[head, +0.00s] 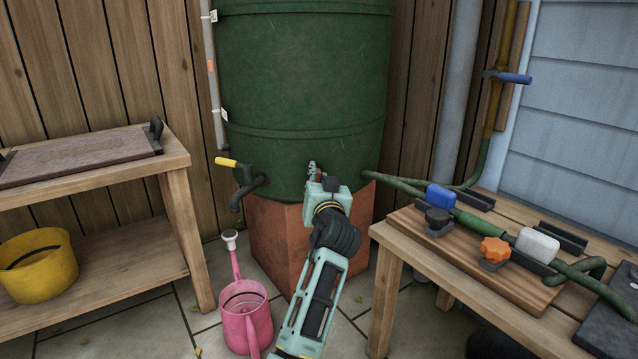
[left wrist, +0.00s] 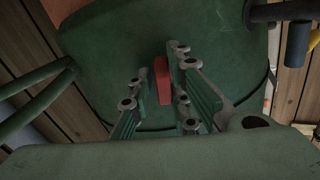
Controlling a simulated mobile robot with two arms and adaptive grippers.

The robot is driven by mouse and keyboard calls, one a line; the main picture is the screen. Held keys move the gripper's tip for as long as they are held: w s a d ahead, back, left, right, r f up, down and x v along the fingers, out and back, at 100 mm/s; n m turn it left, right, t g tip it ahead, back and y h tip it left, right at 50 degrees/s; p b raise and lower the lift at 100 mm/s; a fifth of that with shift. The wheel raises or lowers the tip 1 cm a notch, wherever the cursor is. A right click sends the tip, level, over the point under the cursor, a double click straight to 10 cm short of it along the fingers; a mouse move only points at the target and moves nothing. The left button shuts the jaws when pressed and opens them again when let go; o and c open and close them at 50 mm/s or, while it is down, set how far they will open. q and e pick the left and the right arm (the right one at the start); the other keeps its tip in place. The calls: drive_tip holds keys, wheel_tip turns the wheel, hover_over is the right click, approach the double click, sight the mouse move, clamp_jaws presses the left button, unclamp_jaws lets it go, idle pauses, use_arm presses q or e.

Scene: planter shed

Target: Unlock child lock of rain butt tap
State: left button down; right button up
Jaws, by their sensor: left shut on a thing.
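The green rain butt (head: 300,75) stands on a terracotta block. Its dark tap (head: 248,188) sticks out at lower left, with a yellow lever (head: 228,163) pointing left. In the left wrist view, part of the dark tap (left wrist: 280,12) shows at the top right. My left gripper (head: 312,172) is at the butt's lower front, right of the tap. In the left wrist view, my left gripper (left wrist: 160,90) has its fingers on either side of a small red piece (left wrist: 162,80) in front of the butt and is shut on it. My right gripper is not in view.
A pink watering can (head: 246,315) stands on the paving left of my arm. A wooden bench (head: 185,200) is at left, with a yellow bucket (head: 38,265) on its lower shelf. A right-hand table (head: 390,245) carries a board with valves and green pipe.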

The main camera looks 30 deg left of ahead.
use_arm(q)
drive_tip(key=shift+s+a+n, duration=0.25)
drive_tip(key=shift+a+n, duration=0.1)
drive_tip(key=shift+n, duration=0.75)
drive_tip(key=c, duration=2)
unclamp_jaws()
drive_tip(key=shift+o, duration=1)
drive_tip(key=shift+s+a, duration=0.15)
drive_tip(key=shift+d, duration=0.2)
drive_tip(key=shift+d, duration=0.1)
